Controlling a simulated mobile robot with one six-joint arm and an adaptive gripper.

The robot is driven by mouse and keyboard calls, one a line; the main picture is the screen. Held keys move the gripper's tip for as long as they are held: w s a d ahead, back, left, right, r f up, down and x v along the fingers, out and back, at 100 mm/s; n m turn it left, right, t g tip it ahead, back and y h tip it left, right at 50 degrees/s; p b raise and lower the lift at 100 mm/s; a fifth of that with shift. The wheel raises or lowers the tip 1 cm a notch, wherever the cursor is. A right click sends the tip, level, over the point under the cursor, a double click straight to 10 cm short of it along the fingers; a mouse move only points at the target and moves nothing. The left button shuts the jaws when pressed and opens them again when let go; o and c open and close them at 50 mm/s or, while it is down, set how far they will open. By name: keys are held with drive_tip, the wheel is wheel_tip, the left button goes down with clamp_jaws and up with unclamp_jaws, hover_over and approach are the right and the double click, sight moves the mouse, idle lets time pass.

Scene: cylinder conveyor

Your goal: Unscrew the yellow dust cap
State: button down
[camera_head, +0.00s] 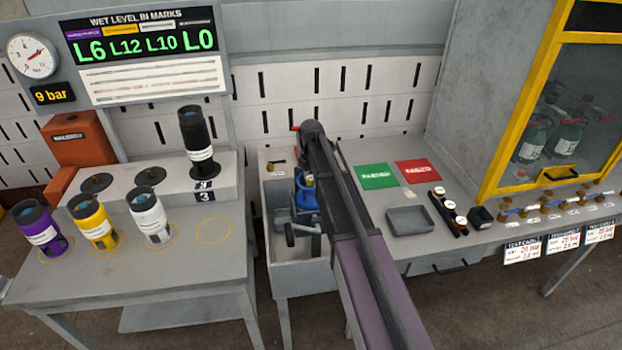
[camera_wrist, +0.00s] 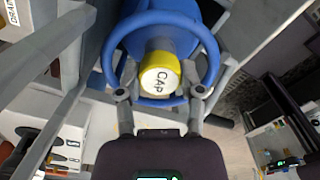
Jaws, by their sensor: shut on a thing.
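The yellow dust cap (camera_wrist: 160,73) shows in the wrist view, with a white end face marked "CAP". It sits at the neck of a blue cylinder (camera_wrist: 150,22), inside the cylinder's round blue collar. My gripper (camera_wrist: 161,86) has its fingers on both sides of the cap and is shut on it. In the head view the blue cylinder (camera_head: 306,198) stands in a grey holder (camera_head: 281,216) in the middle bench. My arm hides much of the cylinder and cap there, and my gripper is behind the arm.
Purple (camera_head: 38,230), yellow (camera_head: 92,222) and white (camera_head: 149,217) canisters stand on the left bench, with a black one (camera_head: 194,140) on the raised step. A grey tray (camera_head: 409,220), green card (camera_head: 379,177) and red card (camera_head: 418,172) lie right of my arm. A yellow-framed cabinet (camera_head: 500,130) stands farther right.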

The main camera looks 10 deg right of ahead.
drive_tip(key=shift+n, duration=1.5)
drive_tip(key=shift+c, duration=1.5)
unclamp_jaws()
drive_tip(key=shift+r, duration=0.15)
drive_tip(key=shift+r+p, duration=1.15)
drive_tip(key=shift+p, duration=0.15)
drive_tip(key=m, duration=0.3)
drive_tip(key=shift+m, duration=1.5)
drive_tip(key=shift+m, duration=0.3)
